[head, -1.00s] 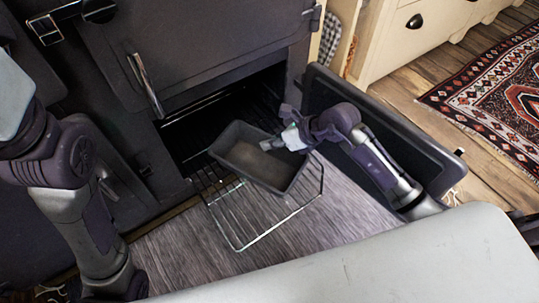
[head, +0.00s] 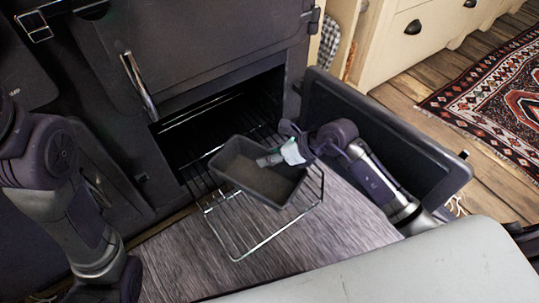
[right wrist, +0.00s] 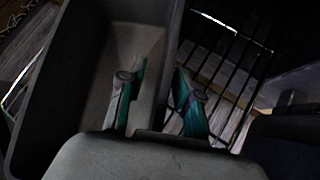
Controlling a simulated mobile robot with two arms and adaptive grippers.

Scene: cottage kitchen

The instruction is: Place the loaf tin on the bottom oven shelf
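The dark grey loaf tin (head: 228,170) sits at an angle on the pulled-out wire oven shelf (head: 240,255), in front of the oven opening, and looks level and empty. My right gripper (head: 272,158) is at the tin's right end. In the right wrist view its fingers (right wrist: 155,98) straddle the wall of the tin (right wrist: 95,30), one inside and one outside over the shelf bars (right wrist: 225,60). The fingers stand apart, with a gap between the inner finger and the wall. My left arm shows at the left; its gripper is out of view.
The oven door (head: 385,125) hangs open on the right, beside my right arm. The oven opening (head: 215,115) is dark inside. Grey floor (head: 180,255) shows below the shelf. Cream drawers (head: 425,35) and a patterned rug (head: 500,90) are at the upper right.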

